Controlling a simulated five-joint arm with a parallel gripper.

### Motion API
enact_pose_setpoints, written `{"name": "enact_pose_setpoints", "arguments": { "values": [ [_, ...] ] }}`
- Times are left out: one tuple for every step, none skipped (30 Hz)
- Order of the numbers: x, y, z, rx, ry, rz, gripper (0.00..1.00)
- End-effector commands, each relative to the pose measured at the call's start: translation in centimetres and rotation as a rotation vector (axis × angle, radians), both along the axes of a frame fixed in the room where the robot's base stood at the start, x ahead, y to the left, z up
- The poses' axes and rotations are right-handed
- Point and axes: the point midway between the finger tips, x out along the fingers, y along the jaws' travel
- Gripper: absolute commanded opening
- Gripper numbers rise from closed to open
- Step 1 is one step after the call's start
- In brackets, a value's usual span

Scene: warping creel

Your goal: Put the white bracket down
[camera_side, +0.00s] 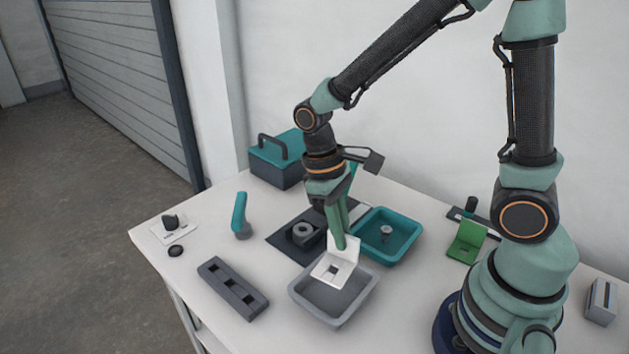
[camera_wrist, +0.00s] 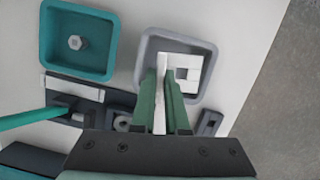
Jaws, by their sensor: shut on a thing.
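The white bracket (camera_side: 333,270) is an L-shaped piece with a square hole in its lower plate. My gripper (camera_side: 341,240) points down and is shut on the bracket's upright plate. The bracket is over the grey tray (camera_side: 332,316) in the side view; whether it touches the tray floor I cannot tell. In the wrist view the white bracket (camera_wrist: 185,73) shows between the green fingers of my gripper (camera_wrist: 164,100), within the outline of the grey tray (camera_wrist: 212,50).
A teal tray (camera_side: 411,250) holding a small bolt-like part stands just behind and right of the grey tray. A dark slotted block (camera_side: 233,288) lies to the left. A dark plate with a round part (camera_side: 303,231), a teal-handled tool (camera_side: 240,214) and a green bracket (camera_side: 467,241) are nearby.

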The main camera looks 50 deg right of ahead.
Motion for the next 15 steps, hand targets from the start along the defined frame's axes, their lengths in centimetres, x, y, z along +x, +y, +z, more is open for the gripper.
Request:
{"name": "enact_pose_setpoints", "arguments": {
  "values": [
    [-0.1, 0.0, -1.0, -0.001, 0.006, 0.0, 0.0],
    [-0.1, 0.0, -1.4, -0.001, 0.004, 0.0, 0.0],
    [-0.1, 0.0, -1.9, -0.001, 0.004, 0.0, 0.0],
    [0.0, 0.0, -2.2, 0.0, 0.002, 0.0, 0.0],
    [0.0, 0.0, -2.4, 0.0, 0.002, 0.0, 0.0],
    [0.0, 0.0, -2.6, 0.0, 0.001, 0.0, 0.0],
    [0.0, 0.0, -2.7, 0.0, 0.0, 0.0, 0.0],
    [0.0, 0.0, -2.9, 0.0, 0.0, 0.0, 0.0],
    [0.0, 0.0, -3.3, 0.0, 0.002, 0.0, 0.0],
    [-0.1, 0.0, -3.6, -0.001, 0.003, 0.0, 0.0],
    [-0.1, 0.0, -4.0, -0.001, 0.003, 0.0, 0.0],
    [-0.1, 0.0, -4.6, -0.001, 0.005, 0.0, 0.0],
    [0.0, 0.0, -5.0, -0.001, 0.003, 0.0, 0.0],
    [-0.1, 0.0, -5.4, -0.001, 0.004, 0.0, 0.0],
    [0.0, 0.0, -5.8, 0.0, 0.002, 0.0, 0.0]
  ]
}}
